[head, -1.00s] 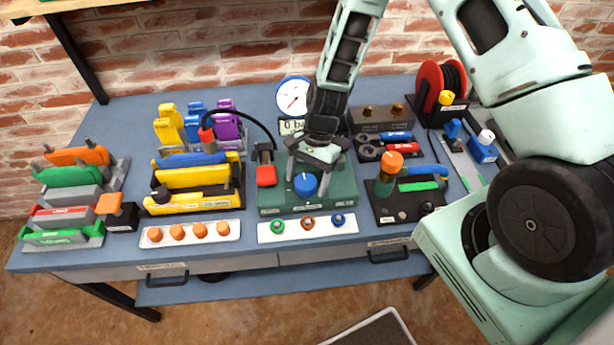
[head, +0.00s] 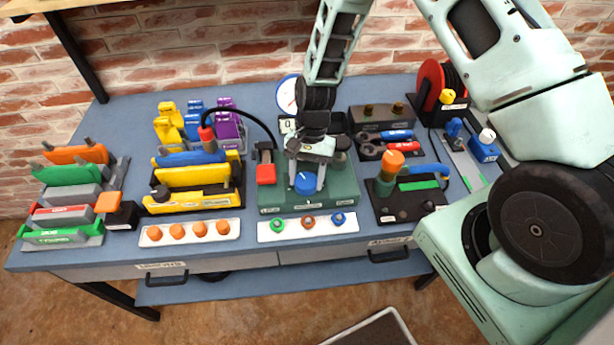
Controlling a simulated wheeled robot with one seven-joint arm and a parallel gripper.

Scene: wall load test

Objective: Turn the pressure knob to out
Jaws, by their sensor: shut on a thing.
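The pressure knob (head: 306,184) is a blue round knob on top of the green pump box (head: 338,195), in the middle of the bench in the head view. My gripper (head: 307,183) points down over the box, with one finger on each side of the knob, and is shut on it. The gauge (head: 287,93) with a white dial stands behind and is partly hidden by my arm, as is the small display (head: 287,127) below it. The knob's pointer and markings are too small to read.
A black plate (head: 412,205) with an orange-topped post (head: 393,161) stands at right.

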